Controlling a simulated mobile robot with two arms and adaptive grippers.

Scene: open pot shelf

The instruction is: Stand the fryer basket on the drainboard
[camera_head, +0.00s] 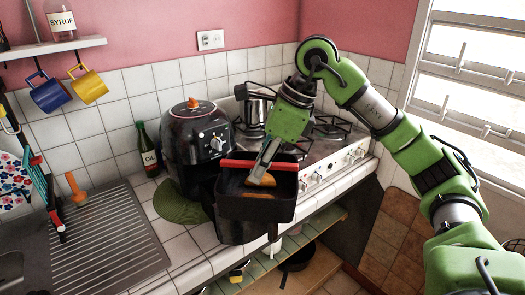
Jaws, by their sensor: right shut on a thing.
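The fryer basket (283,208) is a black square tub with a red bar across its far side and orange-brown food pieces inside. It is out in front of the black air fryer (183,150), near the counter's front edge. My right gripper (264,162) points down and is shut on the basket at the red bar; the fingertips reach just inside the tub. A dark part below the basket is mostly hidden, so I cannot tell if they touch. The drainboard (112,240), ribbed metal, lies bare at the lower left. My left gripper is not in view.
An oil bottle (147,150) stands between drainboard and fryer. A green round mat (178,207) lies under the fryer. A stove (335,155) with a metal pot (256,107) is behind. Utensils hang at the left, near an orange-handled tool (75,187). Mugs hang above.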

